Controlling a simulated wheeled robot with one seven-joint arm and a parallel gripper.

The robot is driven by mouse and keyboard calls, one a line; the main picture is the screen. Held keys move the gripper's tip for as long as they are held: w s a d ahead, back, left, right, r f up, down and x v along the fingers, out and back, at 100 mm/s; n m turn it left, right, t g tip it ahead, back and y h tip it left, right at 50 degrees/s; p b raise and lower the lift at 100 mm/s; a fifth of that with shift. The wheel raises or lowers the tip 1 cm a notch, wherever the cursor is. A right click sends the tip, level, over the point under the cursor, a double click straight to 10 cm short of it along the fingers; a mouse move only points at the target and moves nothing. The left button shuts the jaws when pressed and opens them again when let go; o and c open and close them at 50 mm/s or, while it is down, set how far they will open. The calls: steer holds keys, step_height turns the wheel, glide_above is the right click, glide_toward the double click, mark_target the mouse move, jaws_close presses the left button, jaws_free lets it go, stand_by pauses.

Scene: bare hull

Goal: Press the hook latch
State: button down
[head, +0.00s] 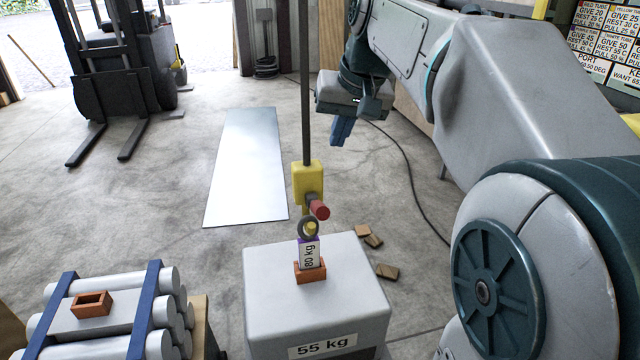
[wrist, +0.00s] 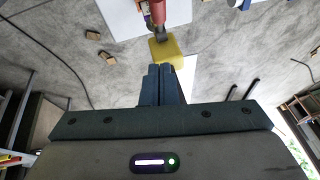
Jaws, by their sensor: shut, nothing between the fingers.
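A yellow hook block (head: 307,182) hangs on a dark rod (head: 305,80). A red cylinder (head: 320,210) juts from its lower front on a grey stub; it looks like the hook latch. A grey ring (head: 307,229) hangs just below, above a white and purple "80 kg" tag (head: 309,254). My gripper (head: 339,143) is shut and empty, above and to the right of the yellow block, apart from it. In the wrist view, the closed fingertips (wrist: 161,69) point toward the yellow block (wrist: 165,49). A red part (wrist: 157,13) shows beyond it.
A grey "55 kg" weight (head: 300,310) with an orange bracket (head: 310,274) stands below the hook. Strapped pipes (head: 110,315) are at the lower left, a forklift (head: 120,70) at the back left. Brown blocks (head: 372,238) and a black cable (head: 415,190) lie to the right.

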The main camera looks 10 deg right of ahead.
glide_above(318, 207)
steer(key=w+d, duration=0.3)
steer(key=w, duration=0.1)
step_height(318, 207, down, 9)
steer(key=shift+s+a+f+p, duration=0.25)
steer(key=shift+s+f, duration=0.1)
steer(key=shift+f, duration=0.25)
steer(key=shift+s+a+f+p, duration=0.2)
steer(key=shift+s+f, duration=0.15)
steer(key=shift+f, duration=0.2)
steer(key=shift+s+a+f, duration=0.2)
steer(key=shift+s+f, duration=0.15)
steer(key=shift+f, duration=0.4)
steer(key=shift+d+f, duration=0.1)
